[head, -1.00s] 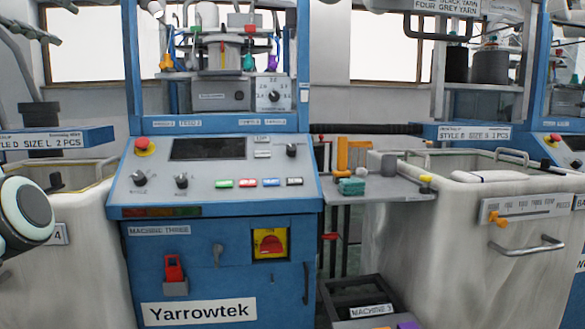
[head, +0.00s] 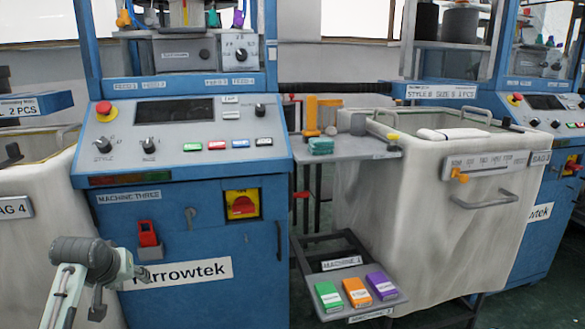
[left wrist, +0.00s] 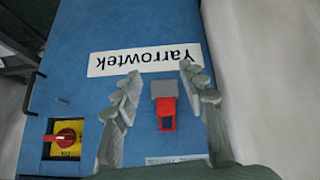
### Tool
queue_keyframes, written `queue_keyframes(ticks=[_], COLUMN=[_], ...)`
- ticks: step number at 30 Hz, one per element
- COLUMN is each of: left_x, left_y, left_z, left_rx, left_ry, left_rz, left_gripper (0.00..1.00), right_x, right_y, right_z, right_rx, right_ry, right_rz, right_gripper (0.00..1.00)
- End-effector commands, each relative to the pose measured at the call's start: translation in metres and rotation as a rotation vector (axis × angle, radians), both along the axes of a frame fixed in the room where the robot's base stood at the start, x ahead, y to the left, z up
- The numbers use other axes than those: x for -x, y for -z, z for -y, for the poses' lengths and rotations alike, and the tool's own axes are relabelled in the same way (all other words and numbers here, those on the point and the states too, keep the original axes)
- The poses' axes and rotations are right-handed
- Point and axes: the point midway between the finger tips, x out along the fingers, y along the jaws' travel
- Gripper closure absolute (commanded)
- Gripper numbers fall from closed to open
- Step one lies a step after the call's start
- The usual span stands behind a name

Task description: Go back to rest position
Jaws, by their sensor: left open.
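My left gripper (head: 140,273) is at the lower left of the head view, in front of the blue front of machine three (head: 215,278). It is open and its jaws look empty. In the left wrist view the two grey-green fingers (left wrist: 160,74) stand apart. The machine's white Yarrowtek label (left wrist: 145,60) shows upside down beyond them, and a red part in a grey holder (left wrist: 164,88) shows between them. The same red part (head: 148,234) is just above the gripper in the head view. Contact with the machine cannot be told. My right gripper is not in view.
A yellow-backed red rotary switch (head: 242,204) is right of the red part. A tray (head: 345,278) with green, orange and purple boxes juts out low at the right. Fabric bins stand on both sides, one labelled BAG 4 (head: 14,208). Dark floor shows at lower right.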

Motion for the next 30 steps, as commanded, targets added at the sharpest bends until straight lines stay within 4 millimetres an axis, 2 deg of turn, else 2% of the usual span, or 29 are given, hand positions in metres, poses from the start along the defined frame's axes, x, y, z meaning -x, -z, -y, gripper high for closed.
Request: queue_keyframes(ticks=[1,3,5,6,8,9,12,15,19,23,30], left_x=[0.024,0.054,0.084,0.105,0.139,0.162,0.218,0.263,0.300,0.312,0.312], left_y=[0.039,0.081,0.116,0.137,0.167,0.185,0.220,0.242,0.256,0.261,0.261], left_z=[0.009,0.020,0.029,0.036,0.046,0.052,0.068,0.080,0.089,0.092,0.092], left_rx=[-0.027,-0.064,-0.092,-0.108,-0.132,-0.143,-0.167,-0.182,-0.191,-0.193,-0.193], left_ry=[0.034,0.083,0.126,0.156,0.203,0.233,0.307,0.365,0.411,0.428,0.428], left_rz=[-0.055,-0.113,-0.163,-0.196,-0.245,-0.276,-0.343,-0.393,-0.431,-0.442,-0.443], left_gripper=[0.58,0.58,0.58,0.58,0.58,0.58,0.58,0.58,0.58,0.58,0.58], right_x=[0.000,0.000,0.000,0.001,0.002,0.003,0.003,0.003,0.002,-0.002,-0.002], right_y=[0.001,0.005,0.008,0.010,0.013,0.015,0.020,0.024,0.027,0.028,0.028], right_z=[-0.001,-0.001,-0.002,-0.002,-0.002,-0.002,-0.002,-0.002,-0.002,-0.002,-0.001], right_rx=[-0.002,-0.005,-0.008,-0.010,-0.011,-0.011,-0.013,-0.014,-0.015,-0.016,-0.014], right_ry=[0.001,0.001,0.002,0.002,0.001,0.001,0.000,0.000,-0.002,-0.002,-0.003], right_rz=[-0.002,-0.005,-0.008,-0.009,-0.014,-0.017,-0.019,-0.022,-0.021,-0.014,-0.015], right_gripper=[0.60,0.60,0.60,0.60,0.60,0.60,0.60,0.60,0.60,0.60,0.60])
